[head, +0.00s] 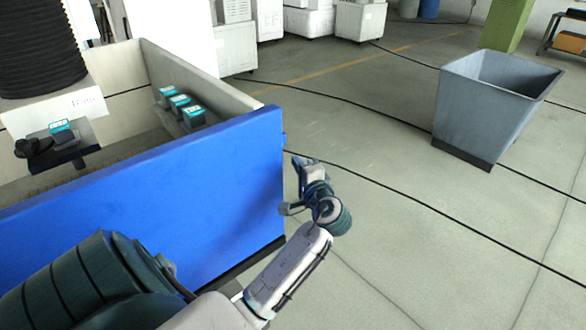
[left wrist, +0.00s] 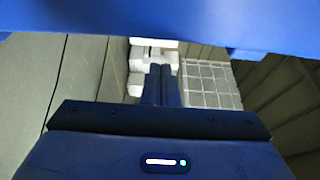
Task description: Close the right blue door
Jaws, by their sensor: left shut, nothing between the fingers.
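One blue door panel (head: 170,185) stands upright across the front of the pale machine tank, its right end free. I cannot tell from the picture whether another blue door exists beyond the left edge. My left gripper (head: 298,165) is just right of the panel's right end, with its fingers shut and empty. In the left wrist view the two dark fingers (left wrist: 161,84) lie together, and a blue band, likely the door (left wrist: 160,25), crosses the top close to the camera. Contact between gripper and door cannot be told. My right gripper is out of view.
The tank wall (head: 190,75) runs back behind the door, with several small dark boxes (head: 181,106) on a ledge. A black bellows column (head: 40,45) stands at the left. A grey bin (head: 490,105) stands at the right. Dark cables cross the open floor.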

